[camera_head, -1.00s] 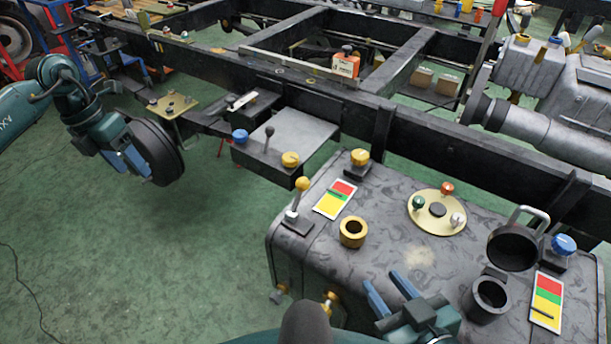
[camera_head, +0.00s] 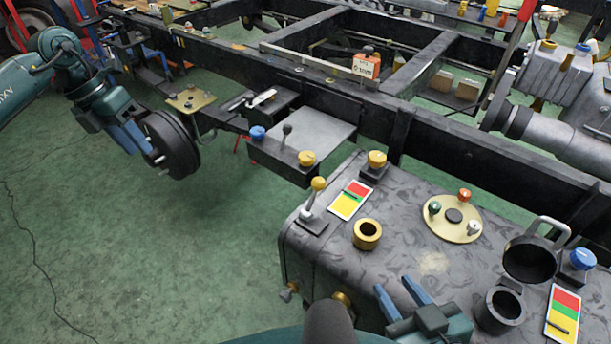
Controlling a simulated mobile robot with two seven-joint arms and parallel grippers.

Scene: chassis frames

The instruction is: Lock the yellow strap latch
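A lever with a yellow knob (camera_head: 318,184) stands upright, slightly tilted, on a dark base at the left of the grey tank's top. I cannot tell for certain that it is the strap latch. A yellow cap (camera_head: 376,159) sits on a dark block behind it. My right gripper (camera_head: 401,287) is open and empty over the tank's front part, right of and nearer than the lever. My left gripper (camera_head: 134,138) is far left, beside a black drum (camera_head: 170,145); whether its blue fingers touch or grip the drum is unclear.
The tank (camera_head: 400,210) also carries a brass ring (camera_head: 367,234), a round plate with knobs (camera_head: 452,217), black cups and two coloured cards. A dark chassis rail (camera_head: 480,150) runs behind it. A box with another lever (camera_head: 286,135) stands further left.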

